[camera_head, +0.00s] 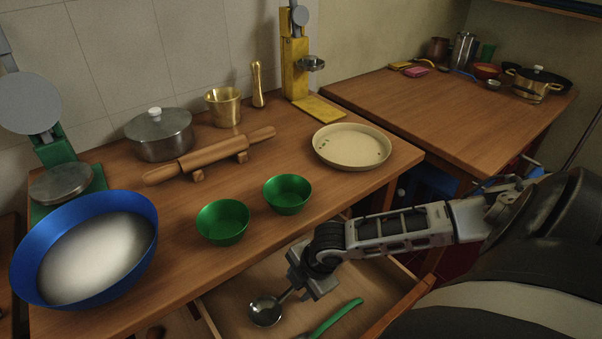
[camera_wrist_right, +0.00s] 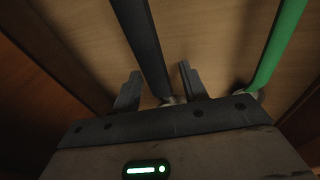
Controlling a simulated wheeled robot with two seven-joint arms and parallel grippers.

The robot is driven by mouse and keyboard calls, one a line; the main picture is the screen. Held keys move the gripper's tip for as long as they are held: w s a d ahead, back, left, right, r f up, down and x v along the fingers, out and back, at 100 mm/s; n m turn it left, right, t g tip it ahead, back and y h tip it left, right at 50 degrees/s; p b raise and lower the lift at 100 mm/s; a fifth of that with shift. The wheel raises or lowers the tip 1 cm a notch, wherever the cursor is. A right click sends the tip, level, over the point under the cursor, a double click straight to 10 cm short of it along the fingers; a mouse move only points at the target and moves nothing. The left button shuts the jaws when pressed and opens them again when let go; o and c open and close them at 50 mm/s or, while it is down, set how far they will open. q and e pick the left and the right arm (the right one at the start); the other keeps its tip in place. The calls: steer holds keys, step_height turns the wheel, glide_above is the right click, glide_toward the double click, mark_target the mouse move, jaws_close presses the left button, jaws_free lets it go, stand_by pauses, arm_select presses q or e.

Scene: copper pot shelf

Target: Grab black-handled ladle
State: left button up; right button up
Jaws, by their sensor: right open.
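The ladle (camera_head: 265,311) lies in the open drawer below the table, its round metal bowl toward the lower left. My right gripper (camera_head: 308,285) reaches down into the drawer over the ladle and hides most of its handle in the head view. In the right wrist view, the ladle's black handle (camera_wrist_right: 145,45) runs between the two parted fingers of the gripper (camera_wrist_right: 158,82). The fingers stand on either side of the handle with gaps showing. Their depth relative to the handle is hard to tell. My left gripper is not in view.
A green-handled utensil (camera_head: 337,316) lies beside the ladle in the drawer (camera_head: 232,300); it also shows in the wrist view (camera_wrist_right: 280,45). On the table above stand green bowls (camera_head: 287,194), a blue basin (camera_head: 50,235) and a cream dish (camera_head: 352,146).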

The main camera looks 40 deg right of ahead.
jaws_close()
stand_by(0.5)
